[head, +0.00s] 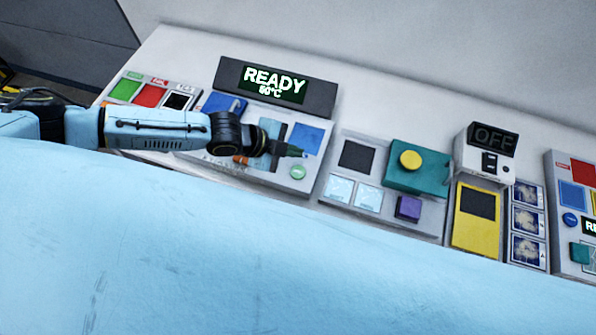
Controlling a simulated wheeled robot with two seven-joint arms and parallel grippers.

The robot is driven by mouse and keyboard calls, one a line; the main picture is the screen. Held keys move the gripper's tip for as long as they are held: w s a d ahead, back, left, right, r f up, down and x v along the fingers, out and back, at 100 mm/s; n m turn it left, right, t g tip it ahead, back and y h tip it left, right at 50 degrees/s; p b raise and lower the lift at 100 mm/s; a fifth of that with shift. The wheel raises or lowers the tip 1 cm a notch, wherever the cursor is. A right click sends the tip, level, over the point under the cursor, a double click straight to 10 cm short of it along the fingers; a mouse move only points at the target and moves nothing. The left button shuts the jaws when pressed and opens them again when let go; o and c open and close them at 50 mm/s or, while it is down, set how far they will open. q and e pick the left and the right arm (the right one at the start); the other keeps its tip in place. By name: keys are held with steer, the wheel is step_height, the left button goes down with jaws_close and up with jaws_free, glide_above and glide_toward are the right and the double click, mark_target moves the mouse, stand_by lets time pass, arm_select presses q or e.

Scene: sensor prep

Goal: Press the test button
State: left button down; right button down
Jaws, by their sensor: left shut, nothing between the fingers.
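A round pale green button (298,172) sits near the front right corner of a grey panel (262,174) below the black display. A larger yellow round button (411,160) sits on a teal box (433,180) further right. No readable label shows which one is the test button. My left gripper (303,153) comes in from the left and is shut and empty. Its dark fingertips appear just above the green button in the picture, over a blue square (305,138). I cannot tell its height above the panel. My right gripper is not in view.
The display (277,87) reads READY 60°C. A white unit (485,153) at right reads OFF. Green, red and black squares lie at far left, and a purple block (408,207) and yellow panel (476,218) stand right. My large light blue body part covers the foreground.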

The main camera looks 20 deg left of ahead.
arm_select(q)
step_height(320, 180, down, 8)
steer(key=b, duration=0.6)
steer(key=shift+r, duration=0.25)
stand_by(1.4)
steer(key=shift+f, duration=0.4)
steer(key=shift+f+b, duration=0.45)
steer(key=shift+b, duration=0.1)
stand_by(0.4)
steer(key=shift+r, duration=0.15)
steer(key=shift+r+p, duration=0.75)
steer(key=shift+p, duration=0.1)
